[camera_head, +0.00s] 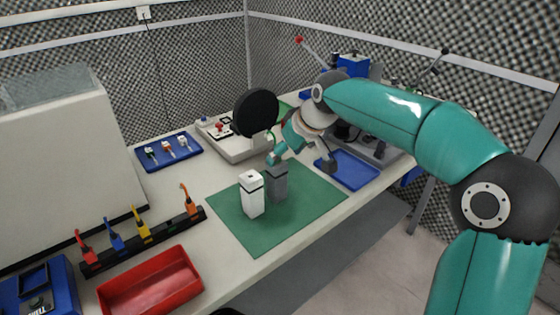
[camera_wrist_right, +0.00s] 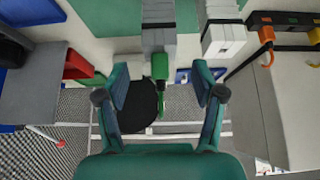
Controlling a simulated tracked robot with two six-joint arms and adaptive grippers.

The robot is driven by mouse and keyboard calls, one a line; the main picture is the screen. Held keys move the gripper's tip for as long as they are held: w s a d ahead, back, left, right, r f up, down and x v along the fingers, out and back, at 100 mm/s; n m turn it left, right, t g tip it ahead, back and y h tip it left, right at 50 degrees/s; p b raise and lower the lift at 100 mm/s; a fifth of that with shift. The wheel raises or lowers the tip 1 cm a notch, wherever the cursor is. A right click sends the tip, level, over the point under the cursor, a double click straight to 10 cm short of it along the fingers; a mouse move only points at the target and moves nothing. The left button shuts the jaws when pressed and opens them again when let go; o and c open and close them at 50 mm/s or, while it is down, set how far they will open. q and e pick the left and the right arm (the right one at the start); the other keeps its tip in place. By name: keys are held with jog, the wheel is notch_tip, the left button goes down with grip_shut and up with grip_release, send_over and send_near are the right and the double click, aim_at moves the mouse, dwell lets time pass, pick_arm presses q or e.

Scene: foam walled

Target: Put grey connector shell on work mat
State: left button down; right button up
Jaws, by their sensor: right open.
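The grey connector shell (camera_head: 277,184) is a grey upright block standing on the green work mat (camera_head: 312,208). It stands beside a white block (camera_head: 251,196) with a dark band. My right gripper (camera_head: 277,157) is just above and behind the grey shell in the head view. In the right wrist view, my right gripper (camera_wrist_right: 160,73) is open, with the grey shell (camera_wrist_right: 158,42) ahead of its fingertips. A green piece (camera_wrist_right: 160,68) with a thin tip shows between the fingers; I cannot tell whether it is joined to the shell. My left gripper is out of view.
A red tray (camera_head: 150,284) and a black rack (camera_head: 145,240) with coloured pieces lie at left. Blue trays (camera_head: 168,151) (camera_head: 348,170) lie behind and right of the mat. A black disc (camera_head: 256,112) stands near my right gripper. The front of the mat is clear.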

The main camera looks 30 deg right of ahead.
jog(key=v, duration=0.5)
jog(key=shift+s+r, duration=0.2)
jog(key=shift+r, duration=0.05)
